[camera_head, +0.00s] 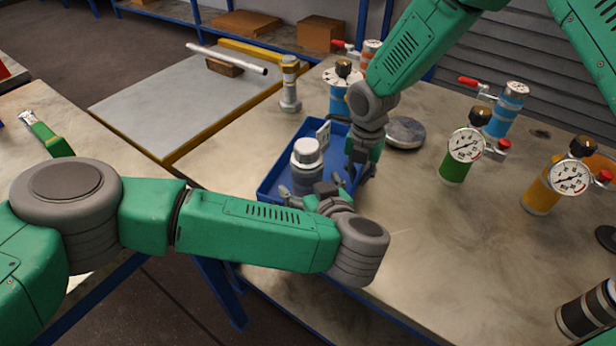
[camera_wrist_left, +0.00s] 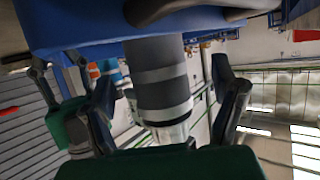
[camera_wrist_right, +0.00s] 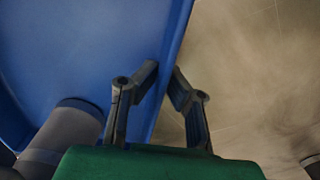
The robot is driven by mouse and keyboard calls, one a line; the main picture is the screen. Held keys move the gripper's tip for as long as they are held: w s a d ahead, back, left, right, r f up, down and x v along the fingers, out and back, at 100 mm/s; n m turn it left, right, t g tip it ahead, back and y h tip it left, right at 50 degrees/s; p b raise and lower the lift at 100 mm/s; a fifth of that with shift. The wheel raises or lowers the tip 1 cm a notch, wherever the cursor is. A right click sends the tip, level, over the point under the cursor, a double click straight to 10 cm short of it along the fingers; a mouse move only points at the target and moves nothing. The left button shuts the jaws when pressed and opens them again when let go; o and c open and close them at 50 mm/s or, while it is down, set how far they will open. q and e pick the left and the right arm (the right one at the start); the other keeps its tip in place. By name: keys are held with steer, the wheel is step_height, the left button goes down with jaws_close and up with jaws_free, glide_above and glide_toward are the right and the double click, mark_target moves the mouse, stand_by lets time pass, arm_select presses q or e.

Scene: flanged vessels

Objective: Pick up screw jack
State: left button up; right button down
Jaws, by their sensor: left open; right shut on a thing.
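The screw jack, apparently the grey cylinder with a silver top (camera_head: 307,156), stands upright in the blue tray (camera_head: 270,184). It also shows in the left wrist view (camera_wrist_left: 164,88) with pale bands, between the spread fingers. My left gripper (camera_head: 313,186) is open at the near side of the jack, and I cannot tell whether a finger touches it. My right gripper (camera_head: 361,168) is at the tray's right side. In the right wrist view its fingers (camera_wrist_right: 166,72) are shut on the tray's wall (camera_wrist_right: 170,50). The jack's lower part is partly hidden in the head view.
A silver post (camera_head: 290,84) stands behind the tray. A grey disc (camera_head: 405,133) lies right of it. Green (camera_head: 453,172) and orange (camera_head: 540,196) cylinders with gauges stand at the right.

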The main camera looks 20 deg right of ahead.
mark_target(307, 143)
arm_select(q)
steer(key=shift+d+x, duration=0.1)
steer(key=shift+x, duration=0.85)
steer(key=shift+d+x, duration=0.15)
steer(key=shift+x, duration=0.85)
steer(key=c, duration=1.8)
steer(key=shift+r, duration=0.1)
step_height(307, 143, up, 10)
steer(key=shift+r, duration=0.1)
arm_select(e)
steer(key=c, duration=1.6)
jaws_free()
